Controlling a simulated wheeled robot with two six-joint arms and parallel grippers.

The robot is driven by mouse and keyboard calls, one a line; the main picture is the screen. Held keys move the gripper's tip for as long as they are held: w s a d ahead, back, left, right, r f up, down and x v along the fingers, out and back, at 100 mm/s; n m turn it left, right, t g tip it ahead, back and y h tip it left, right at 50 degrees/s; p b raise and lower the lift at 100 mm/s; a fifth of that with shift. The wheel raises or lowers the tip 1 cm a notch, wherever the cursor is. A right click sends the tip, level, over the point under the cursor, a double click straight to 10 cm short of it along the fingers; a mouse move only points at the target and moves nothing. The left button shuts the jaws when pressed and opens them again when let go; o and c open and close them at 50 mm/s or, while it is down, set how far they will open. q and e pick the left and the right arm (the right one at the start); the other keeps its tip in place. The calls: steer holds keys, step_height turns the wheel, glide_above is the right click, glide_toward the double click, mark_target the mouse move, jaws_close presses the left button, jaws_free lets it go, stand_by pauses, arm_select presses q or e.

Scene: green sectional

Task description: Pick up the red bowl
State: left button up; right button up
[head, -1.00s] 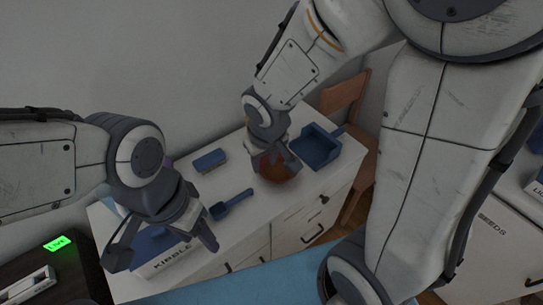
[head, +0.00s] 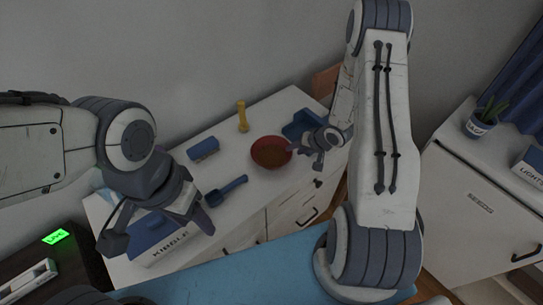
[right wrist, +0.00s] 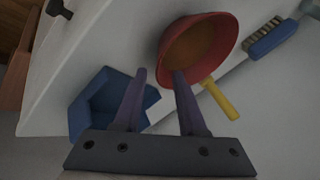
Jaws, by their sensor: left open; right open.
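The red bowl (head: 270,151) stands upright on the white cabinet top, with brownish contents inside. In the right wrist view the red bowl (right wrist: 203,45) is beyond the tip of one finger. My right gripper (head: 312,150) is open and empty, just right of the bowl in the head view. Its two fingers also show in the right wrist view (right wrist: 158,78), apart with nothing between them; I cannot tell whether one touches the rim. My left gripper (head: 158,234) is open and empty at the left, in front of the kibble box.
A blue scoop (head: 226,190), a blue brush (head: 203,148) and a yellow object (head: 242,116) lie or stand around the bowl. A blue bin (head: 300,127) is behind my right gripper. The kibble box (head: 160,235) is at the near left. A plant (head: 485,115) stands far right.

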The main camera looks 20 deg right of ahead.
mark_target(272, 156)
steer(key=p+x, duration=0.1)
steer(key=x, duration=0.3)
steer(key=shift+w+f+p, duration=0.15)
steer(key=shift+w+p, duration=0.05)
steer(key=shift+p, duration=0.1)
steer(key=shift+w+a+f, duration=0.1)
steer(key=shift+w+f, duration=0.15)
steer(key=shift+f, duration=0.25)
jaws_close()
stand_by(0.8)
